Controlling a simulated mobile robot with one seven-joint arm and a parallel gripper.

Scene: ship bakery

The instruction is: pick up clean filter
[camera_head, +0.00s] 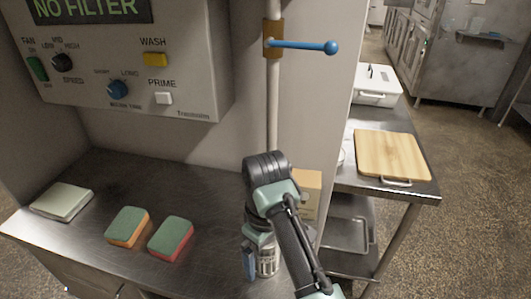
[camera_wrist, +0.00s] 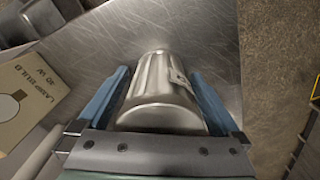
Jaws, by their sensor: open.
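A silvery metal cylinder with ribbed sides and a small label, which looks like the clean filter (camera_wrist: 160,100), stands on the steel counter. In the head view the filter (camera_head: 269,263) shows partly below my wrist, near the counter's right end. My gripper (camera_wrist: 157,88) is open, with one blue finger on each side of the filter. A narrow gap shows beside the fingers, and I cannot tell whether either touches it. In the head view my gripper (camera_head: 261,262) points down at the counter, and my arm hides part of the filter.
A cardboard lamp box (camera_wrist: 28,95) stands close to the left finger; it also shows in the head view (camera_head: 307,190). Sponges (camera_head: 127,227) (camera_head: 171,238) and a folded cloth (camera_head: 62,201) lie left. A vertical pipe (camera_head: 273,100) with a blue-handled valve (camera_head: 305,46) rises behind my wrist.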

